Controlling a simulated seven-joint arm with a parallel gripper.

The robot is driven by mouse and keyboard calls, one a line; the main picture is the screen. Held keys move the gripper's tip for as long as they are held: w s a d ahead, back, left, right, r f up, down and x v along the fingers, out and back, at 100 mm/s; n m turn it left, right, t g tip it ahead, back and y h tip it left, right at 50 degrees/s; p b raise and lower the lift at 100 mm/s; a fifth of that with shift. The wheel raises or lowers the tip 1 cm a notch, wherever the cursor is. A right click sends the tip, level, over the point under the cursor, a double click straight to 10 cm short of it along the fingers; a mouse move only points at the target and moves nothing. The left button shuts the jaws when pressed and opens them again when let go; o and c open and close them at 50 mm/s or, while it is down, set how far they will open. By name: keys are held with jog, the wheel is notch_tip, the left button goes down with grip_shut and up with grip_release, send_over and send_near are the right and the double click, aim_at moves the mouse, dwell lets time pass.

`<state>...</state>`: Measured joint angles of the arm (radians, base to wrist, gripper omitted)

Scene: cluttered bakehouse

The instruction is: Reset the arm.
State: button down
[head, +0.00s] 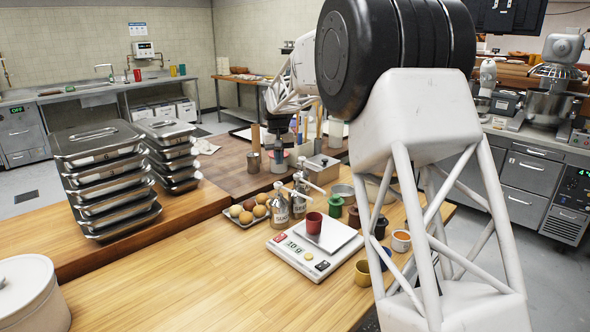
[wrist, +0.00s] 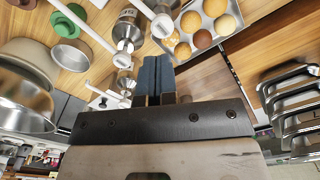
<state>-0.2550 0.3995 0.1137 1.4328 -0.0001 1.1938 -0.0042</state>
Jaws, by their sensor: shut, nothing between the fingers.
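My gripper (wrist: 156,65) shows in the wrist view with its two dark blue-grey fingers together and nothing between them. In that view it points toward the bench with the pump bottles (wrist: 128,28) and the tray of buns (wrist: 233,8) beyond its tips. It appears apart from them. In the head view my white arm fills the right of the picture and reaches back over the bench; the gripper's fingertips are hard to make out there among the jars.
A scale (head: 293,257) bearing a red cup (head: 314,223) stands on the front bench. Pump bottles (head: 278,206), small cups (head: 401,241) and a bun tray (head: 233,220) crowd around it. Stacked lidded pans (head: 100,170) stand left.

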jog(key=s+d+r+m, duration=0.1)
jog(key=s+d+r, duration=0.3)
jog(key=s, duration=0.6)
jog(key=s+d+r+t, duration=0.1)
jog(key=s+d+r, duration=0.1)
jog(key=s+d, duration=0.65)
jog(key=s+d+r+m, duration=0.1)
jog(key=s+d+r, duration=0.25)
jog(key=s, duration=0.75)
jog(key=s+d+f, duration=0.2)
jog(key=s+f, duration=0.1)
jog(key=s, duration=0.7)
jog(key=s+d+f+t, duration=0.1)
jog(key=s+d+f, duration=0.2)
jog(key=s, duration=0.8)
jog(key=s+d+f+m, duration=0.1)
jog(key=s+d+f, duration=0.2)
jog(key=s, duration=0.8)
jog(key=shift+f+t, duration=0.3)
jog(key=shift+f, duration=0.25)
jog(key=shift+w+r, duration=0.1)
jog(key=shift+w, duration=0.1)
